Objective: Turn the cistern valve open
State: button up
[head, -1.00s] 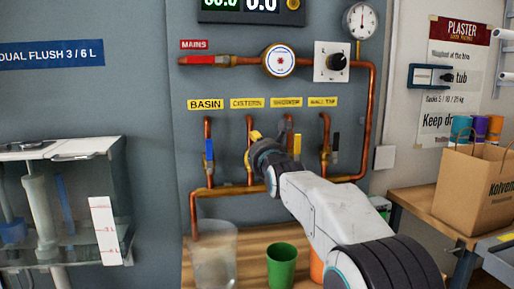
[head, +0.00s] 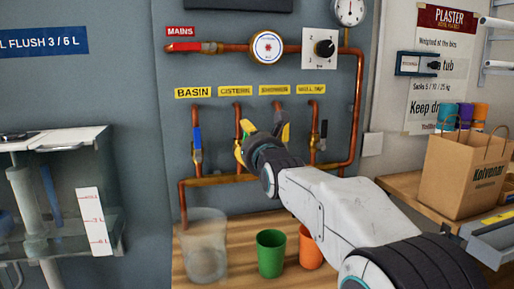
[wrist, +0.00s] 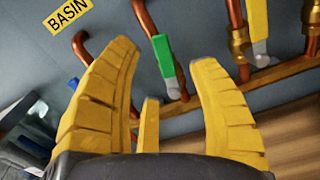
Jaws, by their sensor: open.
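The cistern valve sits on the copper pipe under the yellow CISTERN label (head: 235,91); my gripper partly hides it in the head view. In the wrist view its green handle (wrist: 165,62) with a grey end shows between my yellow fingers, roughly in line with its pipe. My gripper (wrist: 165,56) is open and empty, fingers spread to either side of the handle in the picture. In the head view my gripper (head: 260,138) is in front of the cistern and shower pipes. I cannot tell the remaining distance to the handle or any contact.
The basin valve's blue handle (head: 197,138) is left; the shower valve's yellow handle (wrist: 257,20) and the wall-tap valve (head: 322,136) are right. Below, a clear container (head: 205,245), a green cup (head: 271,254) and an orange cup (head: 310,248) stand on the wooden bench (head: 238,268).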

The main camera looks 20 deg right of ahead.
jog(key=s, duration=0.7)
dwell(0.3)
